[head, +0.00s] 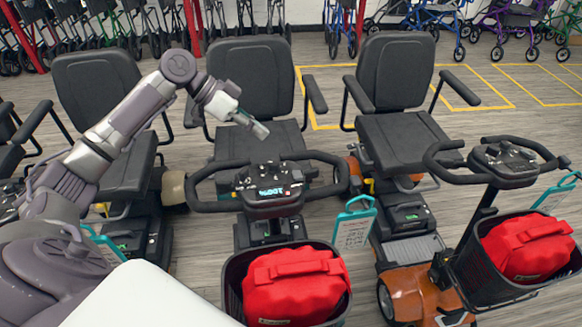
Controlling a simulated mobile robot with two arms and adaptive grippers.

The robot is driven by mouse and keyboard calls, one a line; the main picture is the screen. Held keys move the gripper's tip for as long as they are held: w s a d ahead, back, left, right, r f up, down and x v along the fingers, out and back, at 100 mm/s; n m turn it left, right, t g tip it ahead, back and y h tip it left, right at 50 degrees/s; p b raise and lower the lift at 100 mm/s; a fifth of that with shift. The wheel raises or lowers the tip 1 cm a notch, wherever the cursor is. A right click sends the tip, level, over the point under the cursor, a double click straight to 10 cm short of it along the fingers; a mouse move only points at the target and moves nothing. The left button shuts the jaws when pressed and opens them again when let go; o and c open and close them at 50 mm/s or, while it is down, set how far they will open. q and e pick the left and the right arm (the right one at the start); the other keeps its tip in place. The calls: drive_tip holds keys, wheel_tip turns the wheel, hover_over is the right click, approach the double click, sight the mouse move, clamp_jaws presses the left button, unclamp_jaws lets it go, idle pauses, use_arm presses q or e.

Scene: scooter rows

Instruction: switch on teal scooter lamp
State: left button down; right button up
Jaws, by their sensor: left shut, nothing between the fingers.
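A scooter with a lit teal display stands in the centre, its console (267,186) between black looped handlebars. I see no clearly teal bodywork on it, and no lamp that I can pick out. My left gripper (264,131) is shut and empty. In the picture it shows above the console, in front of the centre seat (250,75); I see no contact with the scooter. The front of this scooter is hidden by its basket. My right gripper is not in view.
An orange scooter (408,295) stands at right, its console (503,161) lit. Red bags (293,288) fill both front baskets. Teal-framed tags (354,228) hang near the handlebars. Another scooter seat (98,95) is at left.

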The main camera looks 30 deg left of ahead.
use_arm(q)
drive_tip(key=p, duration=0.3)
hover_over(302, 176)
drive_tip(key=a, duration=0.3)
wheel_tip(302, 176, down, 6)
drive_tip(key=shift+s+a+f, duration=0.1)
drive_tip(key=shift+s+f, duration=0.05)
drive_tip(key=f, duration=0.2)
drive_tip(key=shift+s+d+f, duration=0.2)
drive_tip(key=shift+d+f, duration=0.15)
drive_tip(key=shift+s+f+p, duration=0.25)
drive_tip(key=shift+f+p, duration=0.2)
drive_tip(key=shift+f, duration=0.4)
drive_tip(key=shift+d, duration=0.1)
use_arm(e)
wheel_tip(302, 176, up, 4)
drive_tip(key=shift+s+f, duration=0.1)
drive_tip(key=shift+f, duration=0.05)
use_arm(q)
drive_tip(key=shift+f, duration=0.15)
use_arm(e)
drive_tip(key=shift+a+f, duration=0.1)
